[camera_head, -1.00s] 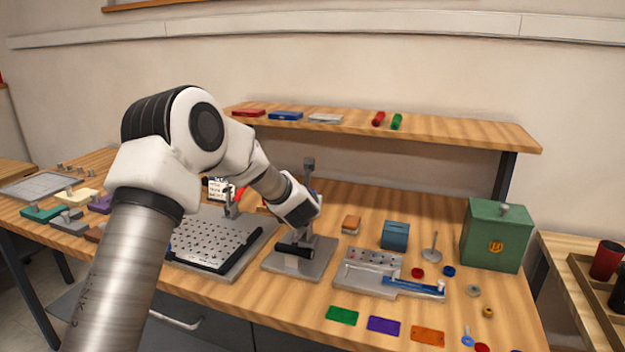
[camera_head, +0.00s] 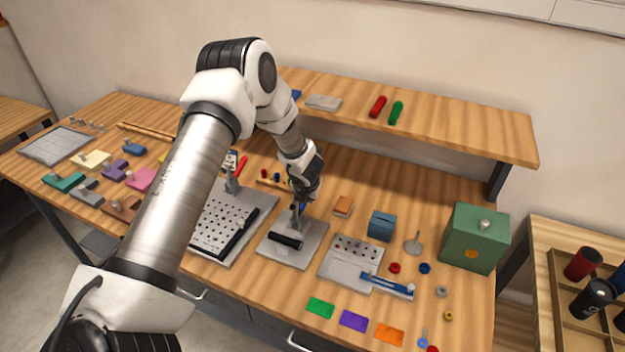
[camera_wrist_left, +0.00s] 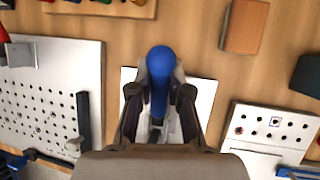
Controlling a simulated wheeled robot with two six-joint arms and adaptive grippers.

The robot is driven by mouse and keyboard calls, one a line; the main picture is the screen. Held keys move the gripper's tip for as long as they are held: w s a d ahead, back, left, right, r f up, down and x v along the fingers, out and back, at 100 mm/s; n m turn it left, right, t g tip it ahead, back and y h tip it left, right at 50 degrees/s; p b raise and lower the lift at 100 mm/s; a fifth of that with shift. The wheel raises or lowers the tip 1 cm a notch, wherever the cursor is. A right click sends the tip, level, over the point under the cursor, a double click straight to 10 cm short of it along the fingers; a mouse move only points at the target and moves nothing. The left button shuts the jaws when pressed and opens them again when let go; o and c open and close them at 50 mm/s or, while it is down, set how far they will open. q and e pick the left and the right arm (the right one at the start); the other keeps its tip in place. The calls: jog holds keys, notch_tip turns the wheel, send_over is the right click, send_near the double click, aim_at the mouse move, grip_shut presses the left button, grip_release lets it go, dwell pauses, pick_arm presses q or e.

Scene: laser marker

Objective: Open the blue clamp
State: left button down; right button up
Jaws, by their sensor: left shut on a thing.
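The blue clamp has a blue rounded handle (camera_wrist_left: 160,75) on a grey metal mechanism, above a light grey base plate (camera_wrist_left: 207,95). In the head view its base plate (camera_head: 310,240) lies on the bench with a dark cylinder (camera_head: 286,240) across it. My left gripper (camera_wrist_left: 160,95) is shut on the blue handle, one finger on each side, as the left wrist view shows. In the head view my left gripper (camera_head: 300,198) comes down over the clamp from above and hides most of its handle. The right gripper is not in view.
A perforated plate (camera_head: 258,212) with a red-handled clamp (camera_head: 240,167) stands to the left. A grey fixture plate (camera_head: 335,268) with a blue slider (camera_head: 388,286) is to the right. An orange-brown block (camera_head: 343,206) and blue box (camera_head: 382,226) are nearby. The shelf (camera_head: 440,121) runs behind.

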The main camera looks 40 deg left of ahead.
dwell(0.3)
pick_arm(q)
jog(key=c, duration=1.1)
grip_release()
jog(key=shift+w, duration=0.1)
jog(key=v, duration=1.1)
jog(key=shift+d+r, duration=0.15)
jog(key=shift+r, duration=0.2)
